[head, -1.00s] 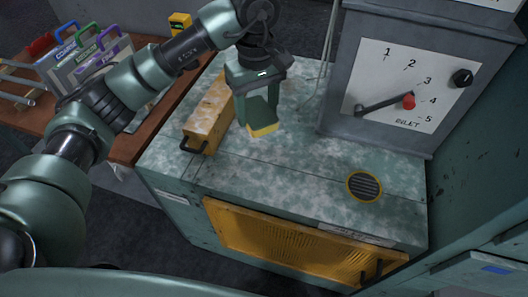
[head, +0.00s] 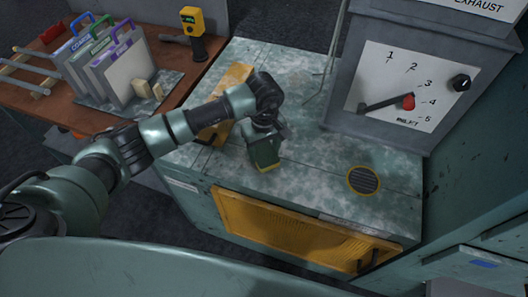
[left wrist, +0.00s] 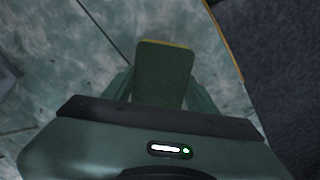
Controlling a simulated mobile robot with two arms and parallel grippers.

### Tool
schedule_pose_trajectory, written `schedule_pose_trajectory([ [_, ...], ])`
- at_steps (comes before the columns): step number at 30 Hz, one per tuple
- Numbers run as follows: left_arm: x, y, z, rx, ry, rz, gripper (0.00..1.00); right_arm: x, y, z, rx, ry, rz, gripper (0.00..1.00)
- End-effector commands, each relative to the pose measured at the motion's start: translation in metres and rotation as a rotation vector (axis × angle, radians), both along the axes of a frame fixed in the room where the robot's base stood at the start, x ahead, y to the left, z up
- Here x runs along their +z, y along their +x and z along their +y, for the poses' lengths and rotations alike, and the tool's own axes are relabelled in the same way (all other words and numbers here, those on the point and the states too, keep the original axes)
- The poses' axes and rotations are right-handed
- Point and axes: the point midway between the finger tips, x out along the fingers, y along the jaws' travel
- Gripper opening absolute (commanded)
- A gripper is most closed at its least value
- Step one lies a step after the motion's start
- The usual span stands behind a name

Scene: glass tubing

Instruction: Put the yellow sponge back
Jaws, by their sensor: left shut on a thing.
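The sponge (head: 267,167) shows a dark green top face and a thin yellow edge. My left gripper (head: 263,150) is shut on it, over the grey-green mottled cabinet top (head: 310,178). In the left wrist view the sponge (left wrist: 165,72) sticks out between the two fingers, green face toward the camera, with yellow along its far edge. I cannot tell whether its underside touches the cabinet top. My right gripper is not in view.
A yellow-rimmed round vent (head: 363,180) is set in the top at right. A grey control box (head: 410,90) stands behind. The bench at left holds upright boards (head: 122,70), pale blocks (head: 146,90) and a yellow meter (head: 192,20).

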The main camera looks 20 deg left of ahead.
Motion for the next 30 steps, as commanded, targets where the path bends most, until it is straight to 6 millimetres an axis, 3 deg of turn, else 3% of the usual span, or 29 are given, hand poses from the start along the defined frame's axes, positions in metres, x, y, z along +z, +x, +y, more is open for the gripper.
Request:
schedule_pose_trajectory([
  [5, -0.018, 0.000, 0.000, 0.000, -0.001, -0.001, 0.25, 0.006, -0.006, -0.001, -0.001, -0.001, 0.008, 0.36],
  [16, -0.023, 0.000, 0.000, 0.000, 0.000, -0.001, 0.25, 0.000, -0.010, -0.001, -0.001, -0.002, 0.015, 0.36],
  [17, -0.023, 0.000, 0.000, 0.000, 0.000, -0.001, 0.60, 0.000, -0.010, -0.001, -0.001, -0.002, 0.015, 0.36],
  [19, -0.021, 0.000, 0.000, 0.000, 0.000, -0.001, 0.79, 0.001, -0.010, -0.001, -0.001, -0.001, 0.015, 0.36],
  [30, -0.018, 0.000, 0.000, 0.000, 0.000, -0.001, 0.79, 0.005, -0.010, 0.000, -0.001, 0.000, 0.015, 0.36],
])
